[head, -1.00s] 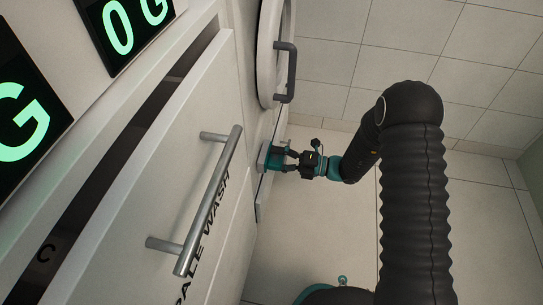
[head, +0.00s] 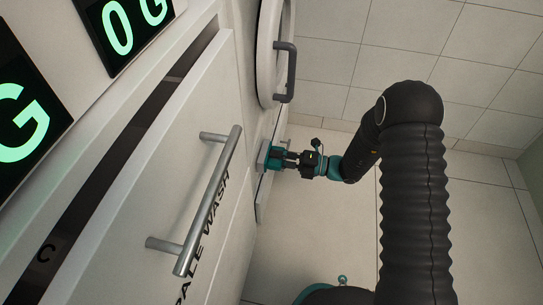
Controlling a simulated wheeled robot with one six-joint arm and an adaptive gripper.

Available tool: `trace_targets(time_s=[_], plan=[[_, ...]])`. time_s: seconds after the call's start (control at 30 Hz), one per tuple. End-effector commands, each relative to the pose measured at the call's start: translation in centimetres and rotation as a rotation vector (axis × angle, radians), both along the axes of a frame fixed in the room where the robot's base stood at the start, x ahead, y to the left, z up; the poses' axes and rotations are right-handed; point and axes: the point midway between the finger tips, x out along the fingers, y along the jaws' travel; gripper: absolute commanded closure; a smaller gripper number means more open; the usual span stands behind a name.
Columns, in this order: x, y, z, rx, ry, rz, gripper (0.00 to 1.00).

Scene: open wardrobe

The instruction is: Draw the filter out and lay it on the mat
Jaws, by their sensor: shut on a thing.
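The filter (head: 273,157) shows as a small teal piece with a grey face at the front of the white machine, near the middle of the head view. It is still at the machine's front, and how deep it sits cannot be told. My gripper (head: 287,158) reaches it from the right and is shut on its teal part. The fingers are small in the picture and partly hide the filter's near side. I see no mat in this view.
A long metal bar handle (head: 209,203) stands out from a white panel at the left. A round door (head: 268,50) with a dark grey handle (head: 287,72) is above my gripper. Lit green displays (head: 128,27) are at upper left. Tiled floor lies open to the right.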

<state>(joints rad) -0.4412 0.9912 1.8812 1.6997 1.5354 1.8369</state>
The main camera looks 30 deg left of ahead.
Motion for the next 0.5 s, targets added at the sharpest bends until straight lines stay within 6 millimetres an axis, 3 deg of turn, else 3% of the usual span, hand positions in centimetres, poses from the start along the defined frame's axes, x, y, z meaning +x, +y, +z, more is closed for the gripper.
trace_targets(time_s=[0.5], plan=[[0.29,-0.84,0.00,0.000,0.001,-0.002,1.00]])
